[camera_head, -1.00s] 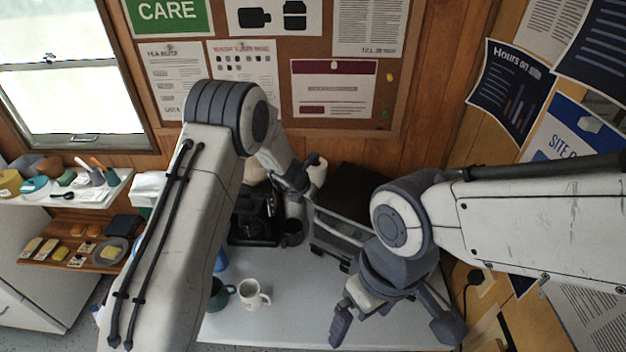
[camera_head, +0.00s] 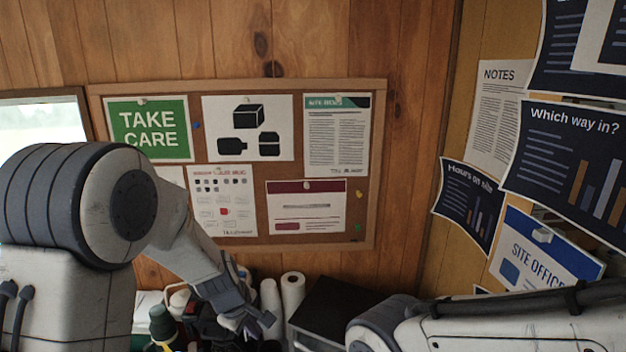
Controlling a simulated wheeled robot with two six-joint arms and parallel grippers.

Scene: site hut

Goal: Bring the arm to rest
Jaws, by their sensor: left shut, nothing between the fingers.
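My left arm comes in from the left, with its large elbow joint in front of the wall. Its forearm slopes down to the right. My left gripper (camera_head: 254,325) is small and partly dark against the clutter behind it. It looks shut and empty, in front of the items below the notice board. My right gripper is out of view; only part of my right arm shows at the lower right.
A cork notice board (camera_head: 381,100) hangs on the wooden wall, with papers on the right wall. Below are white paper rolls (camera_head: 293,292), a dark box (camera_head: 330,312) and a dark green bottle (camera_head: 161,323). A window (camera_head: 40,122) is at left.

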